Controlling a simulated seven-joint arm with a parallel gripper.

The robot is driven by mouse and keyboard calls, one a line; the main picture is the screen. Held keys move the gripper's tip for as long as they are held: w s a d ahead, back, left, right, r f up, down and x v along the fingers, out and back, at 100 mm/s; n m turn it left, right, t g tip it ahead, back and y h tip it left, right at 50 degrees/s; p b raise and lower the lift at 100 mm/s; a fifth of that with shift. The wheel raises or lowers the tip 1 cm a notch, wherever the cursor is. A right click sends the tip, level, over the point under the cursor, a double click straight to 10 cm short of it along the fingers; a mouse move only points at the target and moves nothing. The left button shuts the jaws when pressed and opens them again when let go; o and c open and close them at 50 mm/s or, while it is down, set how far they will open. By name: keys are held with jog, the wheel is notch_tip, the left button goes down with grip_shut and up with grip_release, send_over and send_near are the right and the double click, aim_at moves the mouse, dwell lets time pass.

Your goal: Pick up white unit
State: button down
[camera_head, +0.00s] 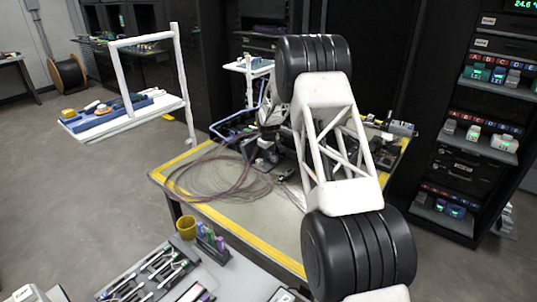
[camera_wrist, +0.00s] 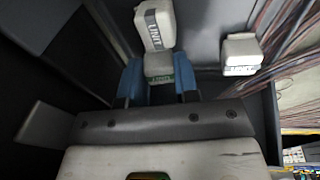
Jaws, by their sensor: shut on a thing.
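In the wrist view, a white unit (camera_wrist: 159,64) with a green marking sits between the two blue fingertips of my gripper (camera_wrist: 158,80), which is shut on it. Directly beyond it is a white block (camera_wrist: 155,24) with a dark "UNIT" label; I cannot tell whether the two are one piece. In the head view my arm reaches over the yellow-edged table, and the fingertips and the held unit are too small or hidden to make out.
Loose reddish cables (camera_head: 225,178) lie on the table (camera_head: 262,228), left of my arm. A tool tray (camera_head: 150,275) and a yellow cup (camera_head: 186,228) stand in front. Shelves (camera_head: 485,140) stand at the right.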

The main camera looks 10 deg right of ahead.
notch_tip(320, 180, up, 3)
jog(key=shift+f, duration=0.2)
jog(key=shift+s+r, duration=0.2)
jog(key=shift+s, duration=0.05)
jog(key=s, duration=0.5)
jog(key=s+r, duration=0.1)
jog(key=s, duration=0.9)
jog(key=shift+s+d+r, duration=0.2)
